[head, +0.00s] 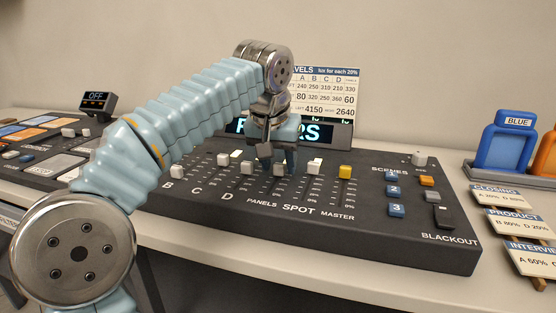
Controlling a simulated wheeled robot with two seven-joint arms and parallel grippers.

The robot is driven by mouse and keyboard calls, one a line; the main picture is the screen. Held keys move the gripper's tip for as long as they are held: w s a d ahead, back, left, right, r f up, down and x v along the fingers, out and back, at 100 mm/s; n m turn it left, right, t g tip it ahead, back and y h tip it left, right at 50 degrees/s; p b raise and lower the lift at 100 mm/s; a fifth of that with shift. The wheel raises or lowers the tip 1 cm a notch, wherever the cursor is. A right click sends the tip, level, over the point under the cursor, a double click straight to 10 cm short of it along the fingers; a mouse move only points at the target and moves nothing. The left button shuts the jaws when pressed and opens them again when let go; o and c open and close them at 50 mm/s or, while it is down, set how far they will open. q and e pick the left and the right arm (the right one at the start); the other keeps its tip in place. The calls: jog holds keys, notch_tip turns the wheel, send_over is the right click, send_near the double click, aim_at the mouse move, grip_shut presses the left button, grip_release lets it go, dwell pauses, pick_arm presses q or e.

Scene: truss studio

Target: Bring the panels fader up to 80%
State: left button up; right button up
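The panels fader has a white cap (281,170) on the dark lighting console (420,228), above the PANELS label. The cap sits partway along its slot; its percentage cannot be read. My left gripper (278,165) points down at this cap from above. My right gripper is out of view.
Close by are the white D fader cap (247,167), the white spot cap (315,165) and the yellow master cap (345,172). A display (315,132) and levels card (335,95) stand behind. A blue holder (508,140) is at right.

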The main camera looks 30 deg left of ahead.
pick_arm(q)
jog(key=shift+r, duration=0.1)
jog(key=shift+v, duration=6.8)
jog(key=shift+a, duration=0.1)
